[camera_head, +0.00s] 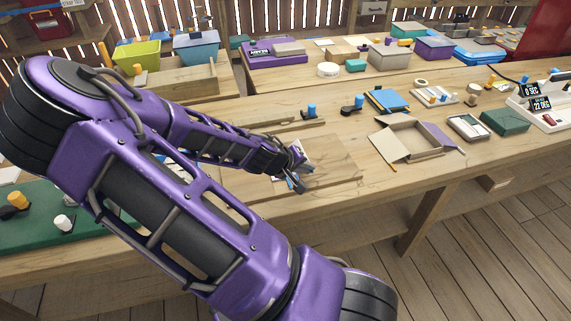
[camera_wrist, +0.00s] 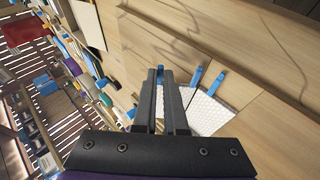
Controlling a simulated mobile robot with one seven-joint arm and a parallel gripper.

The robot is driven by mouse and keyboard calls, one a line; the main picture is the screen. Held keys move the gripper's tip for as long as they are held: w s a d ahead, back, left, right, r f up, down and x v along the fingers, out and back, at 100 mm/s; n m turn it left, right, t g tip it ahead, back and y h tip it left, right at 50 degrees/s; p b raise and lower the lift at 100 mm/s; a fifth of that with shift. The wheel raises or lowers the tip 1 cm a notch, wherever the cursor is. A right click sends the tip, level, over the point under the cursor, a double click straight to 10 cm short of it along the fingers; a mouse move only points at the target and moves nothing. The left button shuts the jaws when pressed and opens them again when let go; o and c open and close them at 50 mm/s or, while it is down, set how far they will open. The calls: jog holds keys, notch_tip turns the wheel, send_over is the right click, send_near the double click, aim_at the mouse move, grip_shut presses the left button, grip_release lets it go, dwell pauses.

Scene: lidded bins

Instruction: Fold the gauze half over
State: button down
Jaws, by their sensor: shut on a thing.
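The white gauze (camera_wrist: 208,113) has a quilted texture and lies on a wooden board (camera_head: 340,172). It shows beside and beyond my fingers in the wrist view, with blue strips (camera_wrist: 196,77) near its far edge. In the head view a small pale part of the gauze (camera_head: 304,148) shows at the end of my arm. My gripper (camera_wrist: 160,73) is shut on the gauze, with a bit of blue between the fingertips. It also shows low over the board in the head view (camera_head: 296,182). The gripped part is mostly hidden by the fingers.
An open cardboard box (camera_head: 398,158) stands to the right of the board. Blue-topped knobs (camera_head: 311,110) and a blue book (camera_head: 388,101) are behind it. A green mat (camera_head: 100,235) lies at left, partly behind my arm. The bench's front edge is close to the board.

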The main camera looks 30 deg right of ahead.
jog(key=c, duration=0.9)
grip_release()
jog(key=shift+s+a+r+p, duration=0.35)
jog(key=shift+s+p, duration=0.1)
jog(key=shift+s, duration=0.15)
jog(key=shift+s+a+r+p, duration=0.2)
jog(key=shift+s+a+p, duration=0.15)
jog(key=shift+s, duration=0.25)
jog(key=shift+s+a+r+p, duration=0.1)
jog(key=shift+s+a+p, duration=0.15)
jog(key=shift+s, duration=0.25)
jog(key=shift+s+a+r+p, duration=0.1)
jog(key=shift+s+a+p, duration=0.1)
jog(key=shift+s, duration=0.25)
jog(key=shift+s+a+r+p, duration=0.15)
jog(key=shift+s+r+p, duration=0.4)
jog(key=shift+s+r, duration=0.35)
jog(key=shift+s+a+r+p, duration=0.15)
jog(key=shift+s+r+p, duration=0.4)
jog(key=shift+r, duration=0.5)
